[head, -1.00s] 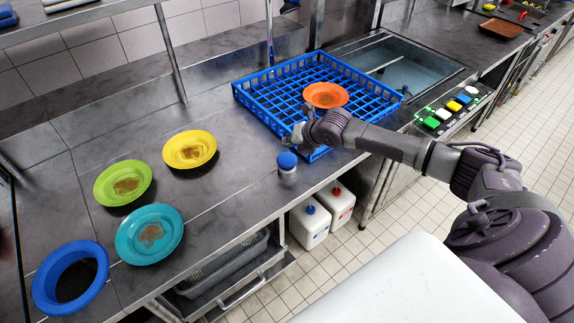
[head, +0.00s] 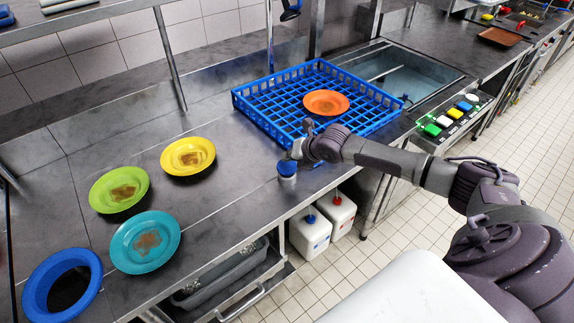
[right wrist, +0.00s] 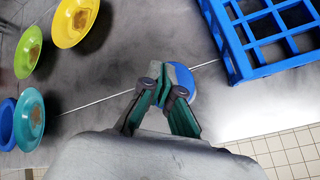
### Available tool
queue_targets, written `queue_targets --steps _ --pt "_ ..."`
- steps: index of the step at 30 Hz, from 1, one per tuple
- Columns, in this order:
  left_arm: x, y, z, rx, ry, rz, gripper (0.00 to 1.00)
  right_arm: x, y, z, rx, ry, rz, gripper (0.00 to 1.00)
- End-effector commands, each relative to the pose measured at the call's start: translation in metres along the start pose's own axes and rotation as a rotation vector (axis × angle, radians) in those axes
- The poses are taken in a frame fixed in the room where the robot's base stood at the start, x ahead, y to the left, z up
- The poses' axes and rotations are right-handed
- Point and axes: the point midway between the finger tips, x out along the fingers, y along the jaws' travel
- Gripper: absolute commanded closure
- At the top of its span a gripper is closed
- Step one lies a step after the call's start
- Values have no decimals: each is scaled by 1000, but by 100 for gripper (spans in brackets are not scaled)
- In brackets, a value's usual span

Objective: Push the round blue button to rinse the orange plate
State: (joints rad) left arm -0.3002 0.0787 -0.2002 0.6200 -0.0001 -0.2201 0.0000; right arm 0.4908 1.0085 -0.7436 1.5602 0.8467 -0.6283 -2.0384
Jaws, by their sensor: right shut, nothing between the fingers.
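The round blue button (head: 287,162) caps a short pale post at the counter's front edge, left of the rack. It also shows in the right wrist view (right wrist: 184,82), partly behind my fingers. My right gripper (right wrist: 160,86) is shut and empty, with its fingertips over the button's near side in that view. In the head view the right gripper (head: 298,150) is just above and right of the button. I cannot tell whether they touch. The orange plate (head: 326,102), with a brown stain, lies in the blue rack (head: 258,118). My left gripper is not in view.
Yellow (head: 188,156), green (head: 119,189) and teal (head: 145,239) stained plates lie on the counter at left, near a blue ring (head: 38,288). Two white canisters (head: 310,231) stand below the counter.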

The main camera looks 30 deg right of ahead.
Motion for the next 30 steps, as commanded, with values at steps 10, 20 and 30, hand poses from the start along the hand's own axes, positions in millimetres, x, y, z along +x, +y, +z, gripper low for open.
queue_targets --steps 10,20,30 --pt "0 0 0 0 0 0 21 0 0 0 0 0 0 100" --pt "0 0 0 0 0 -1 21 0 0 0 0 0 0 100" --pt "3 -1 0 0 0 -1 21 6 -4 -4 0 -1 0 100"
